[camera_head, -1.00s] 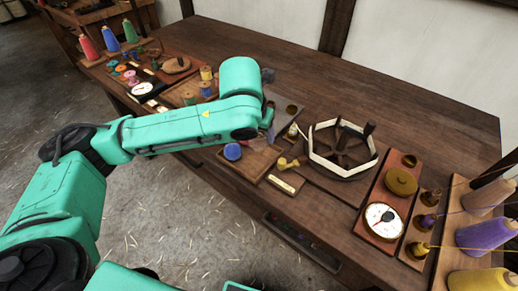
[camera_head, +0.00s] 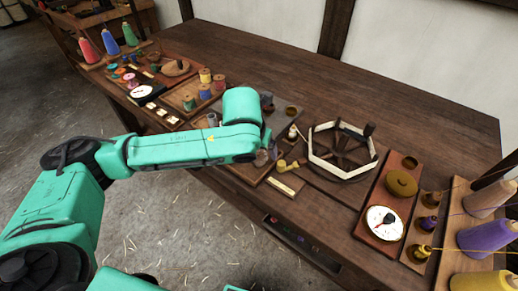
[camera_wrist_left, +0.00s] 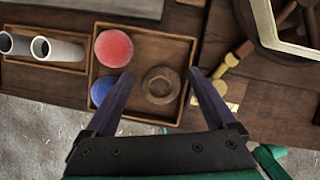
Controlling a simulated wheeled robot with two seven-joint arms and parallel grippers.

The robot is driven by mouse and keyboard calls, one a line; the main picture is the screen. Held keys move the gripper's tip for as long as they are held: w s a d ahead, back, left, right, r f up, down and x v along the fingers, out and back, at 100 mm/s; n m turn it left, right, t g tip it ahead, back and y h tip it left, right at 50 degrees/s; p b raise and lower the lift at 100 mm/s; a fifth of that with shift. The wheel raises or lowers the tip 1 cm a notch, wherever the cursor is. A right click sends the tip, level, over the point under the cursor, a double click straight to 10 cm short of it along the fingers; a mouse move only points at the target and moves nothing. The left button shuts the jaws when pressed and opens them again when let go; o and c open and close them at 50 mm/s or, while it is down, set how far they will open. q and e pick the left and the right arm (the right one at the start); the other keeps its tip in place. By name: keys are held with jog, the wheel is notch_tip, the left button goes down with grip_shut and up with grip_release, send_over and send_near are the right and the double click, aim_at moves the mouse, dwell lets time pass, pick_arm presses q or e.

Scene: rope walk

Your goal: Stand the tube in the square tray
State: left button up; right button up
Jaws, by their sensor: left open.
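One grey tube (camera_head: 212,119) shows just behind my arm in the head view. A square wooden tray (camera_wrist_left: 147,31) holds a red ball (camera_wrist_left: 114,48), a blue ball (camera_wrist_left: 102,88) and a round brown piece with a hole (camera_wrist_left: 160,85). My left gripper (camera_wrist_left: 158,74) is open over this tray, its fingers either side of the brown piece in the picture. I cannot tell their height above it. My arm covers much of the tray (camera_head: 244,173) in the head view. My right gripper is out of view.
A yellow handled piece (camera_wrist_left: 233,60) and a hexagonal reel (camera_head: 343,148) stand right of the tray. A dial board (camera_head: 383,221) and cones of thread (camera_head: 487,236) are farther right. Spools (camera_head: 205,90) stand behind my arm. The back of the table (camera_head: 330,75) is clear.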

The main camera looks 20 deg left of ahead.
pick_arm(q)
jog(key=p+v, duration=0.1)
jog(key=v, duration=1.1)
